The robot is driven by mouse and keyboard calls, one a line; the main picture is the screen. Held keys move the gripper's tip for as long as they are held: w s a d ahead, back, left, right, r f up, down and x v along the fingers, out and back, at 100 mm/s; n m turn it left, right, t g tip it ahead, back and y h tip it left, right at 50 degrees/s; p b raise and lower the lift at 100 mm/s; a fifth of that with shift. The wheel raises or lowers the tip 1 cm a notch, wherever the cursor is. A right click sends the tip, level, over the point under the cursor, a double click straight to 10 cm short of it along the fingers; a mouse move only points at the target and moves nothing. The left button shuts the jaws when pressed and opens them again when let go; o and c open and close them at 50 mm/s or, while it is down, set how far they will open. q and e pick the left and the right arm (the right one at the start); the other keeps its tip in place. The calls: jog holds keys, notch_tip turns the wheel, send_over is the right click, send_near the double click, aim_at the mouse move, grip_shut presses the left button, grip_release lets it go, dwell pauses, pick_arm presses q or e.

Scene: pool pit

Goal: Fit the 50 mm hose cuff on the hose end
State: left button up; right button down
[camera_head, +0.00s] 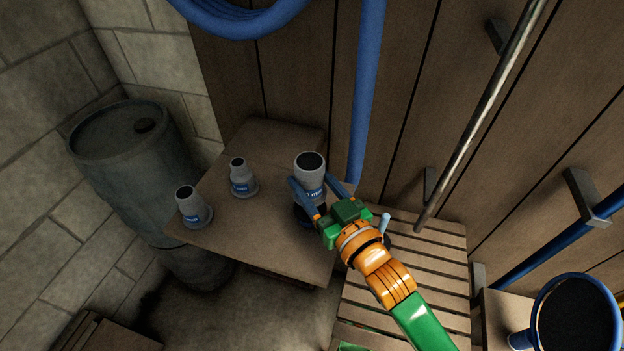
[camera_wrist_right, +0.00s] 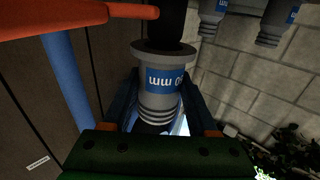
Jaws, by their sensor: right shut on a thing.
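My right gripper (camera_head: 323,192) is shut on a grey cuff (camera_head: 310,168) with a dark round opening and a blue label. The cuff (camera_wrist_right: 160,68) also shows between the fingers in the right wrist view; its label is upside down there and partly cut off, ending in "mm". A dark cylinder (camera_wrist_right: 173,22) shows beside its wide flange; I cannot tell whether they touch. Two more grey cuffs stand on the table: one in the middle (camera_head: 242,180), one at the left edge (camera_head: 192,208). A blue hose (camera_head: 366,90) hangs behind the held cuff; its lower end is hidden. My left gripper is not in view.
The wooden table (camera_head: 270,245) has bare room in front of the cuffs. A dark barrel (camera_head: 130,170) stands at its left. A slatted bench (camera_head: 435,265) is at the right, below a metal rail (camera_head: 485,105). A blue-rimmed dark tub (camera_head: 575,315) is at lower right.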

aim_at(313, 197)
jog(key=shift+f+b, duration=0.65)
jog(key=shift+f, duration=0.3)
jog(key=shift+f, duration=0.1)
jog(key=shift+f+b, duration=0.4)
jog(key=shift+f, duration=0.25)
jog(key=shift+f, duration=0.3)
grip_release()
dwell(0.5)
jog(key=shift+s, duration=0.1)
